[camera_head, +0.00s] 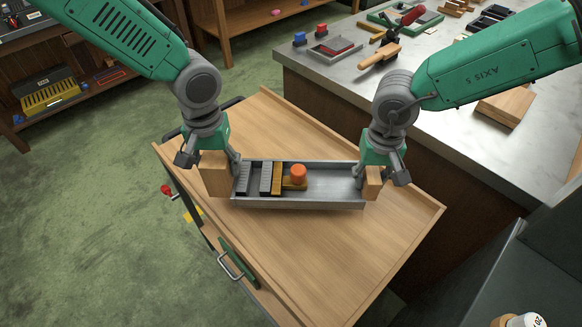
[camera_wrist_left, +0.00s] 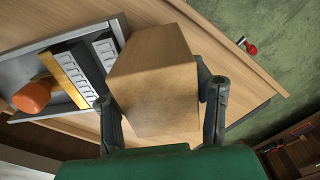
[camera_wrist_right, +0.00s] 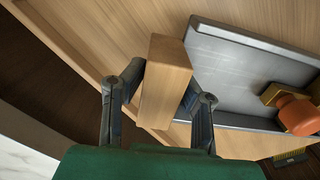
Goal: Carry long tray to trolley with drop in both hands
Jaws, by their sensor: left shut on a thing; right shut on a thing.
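A long grey metal tray (camera_head: 330,186) with a wooden block handle at each end is over the wooden top of the trolley (camera_head: 300,250). In it are rows of grey type, a brass piece (camera_head: 278,178) and an orange knob (camera_head: 298,171). My left gripper (camera_head: 212,172) is shut on the left wooden handle (camera_wrist_left: 155,85). My right gripper (camera_head: 378,178) is shut on the right wooden handle (camera_wrist_right: 165,80). The tray looks about level. I cannot tell whether its underside touches the trolley top.
A grey-topped counter (camera_head: 345,85) with tools stands behind and right of the trolley. A dark cabinet (camera_head: 500,270) is at lower right. The trolley has a raised rim (camera_head: 325,128) at the back and free wood around the tray. Shelves (camera_head: 60,90) stand at far left.

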